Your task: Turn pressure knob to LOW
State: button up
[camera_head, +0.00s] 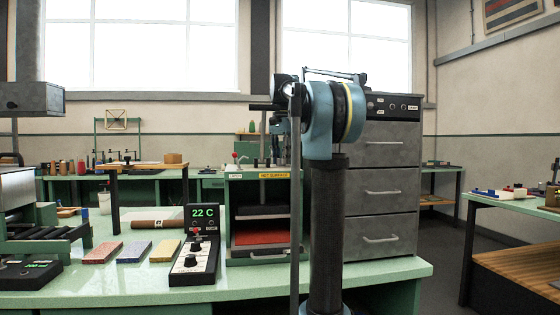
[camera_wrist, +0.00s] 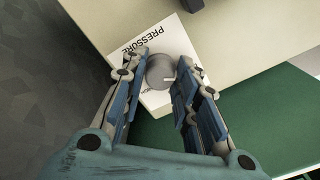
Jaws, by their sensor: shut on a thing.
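In the wrist view, the grey round pressure knob (camera_wrist: 158,70) sits on a white plate (camera_wrist: 178,45) lettered PRESSURE, fixed to a cream panel. A short pale mark shows on the knob's right side in the picture. In the head view, the knob and my gripper cannot be made out behind my arm.
In the head view, a green press (camera_head: 235,200) marked HOT SURFACE stands on the green bench (camera_head: 130,285). A black control box (camera_head: 196,255) showing 22 C and coloured blocks (camera_head: 135,251) lie to its left. A grey drawer cabinet (camera_head: 384,195) stands behind my arm.

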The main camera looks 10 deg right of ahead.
jog(key=o, duration=1.1)
jog(key=shift+w, duration=0.2)
jog(key=shift+s, duration=0.1)
notch_tip(320, 180, up, 12)
jog(key=shift+f, duration=0.1)
